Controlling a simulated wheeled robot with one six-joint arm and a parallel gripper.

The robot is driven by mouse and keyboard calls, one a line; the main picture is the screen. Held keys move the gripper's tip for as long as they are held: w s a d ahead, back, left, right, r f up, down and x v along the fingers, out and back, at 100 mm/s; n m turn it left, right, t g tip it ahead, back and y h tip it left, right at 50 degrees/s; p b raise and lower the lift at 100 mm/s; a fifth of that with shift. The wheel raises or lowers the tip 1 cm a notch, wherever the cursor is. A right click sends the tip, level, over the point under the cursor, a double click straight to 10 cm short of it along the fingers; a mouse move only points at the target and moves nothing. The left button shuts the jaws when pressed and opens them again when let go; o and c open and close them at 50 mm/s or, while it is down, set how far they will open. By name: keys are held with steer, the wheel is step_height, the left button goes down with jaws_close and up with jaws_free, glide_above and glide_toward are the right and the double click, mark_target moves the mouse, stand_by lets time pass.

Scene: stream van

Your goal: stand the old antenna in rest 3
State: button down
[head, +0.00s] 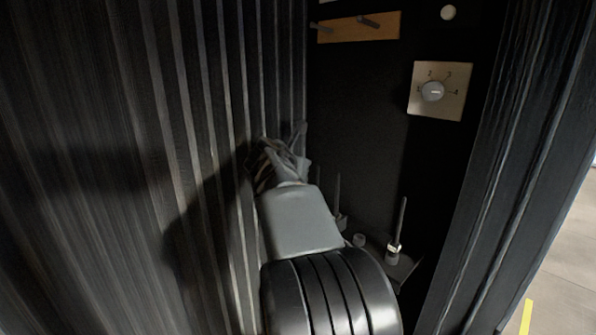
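My gripper (282,152) is near the ribbed wall at the left, at the back of the bay. Its fingers are dark and blurred against the wall, so I cannot tell whether they are open or hold anything. A dark antenna (402,222) with a pale band at its foot stands upright in a rest at the right of a low shelf (408,267). Another thin antenna (337,192) stands to its left, beyond my arm. A short, empty-looking rest (359,240) is between them. I cannot tell which antenna is the old one, and no rest numbers are readable.
A pale panel with a numbered dial (432,91) is on the dark back wall. A wooden board with pegs (358,27) is above it. The ribbed wall (190,120) closes in on the left and a dark door edge (500,170) on the right. My arm hides part of the shelf.

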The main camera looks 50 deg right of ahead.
steer(key=shift+f, duration=0.3)
steer(key=c, duration=1.3)
jaws_free()
steer(key=shift+o, duration=0.2)
steer(key=b+v, duration=0.2)
steer(key=v, duration=1)
steer(key=s+a+f+m+y, duration=0.2)
steer(key=a+f+m+y, duration=0.2)
steer(key=a+f+m, duration=0.3)
steer(key=s+a+f+m+y, duration=0.3)
steer(key=a+f+m, duration=0.4)
steer(key=a+f, duration=0.2)
steer(key=s+a+f+m+t+y, duration=0.1)
steer(key=s+a+f+m+y, duration=0.1)
steer(key=a+f+m+y, duration=0.2)
steer(key=a+f+m, duration=0.3)
steer(key=a+f, duration=0.1)
steer(key=shift+s+a+f+m+y, duration=0.2)
steer(key=shift+s+f+m+y, duration=0.1)
steer(key=shift+f+m, duration=0.1)
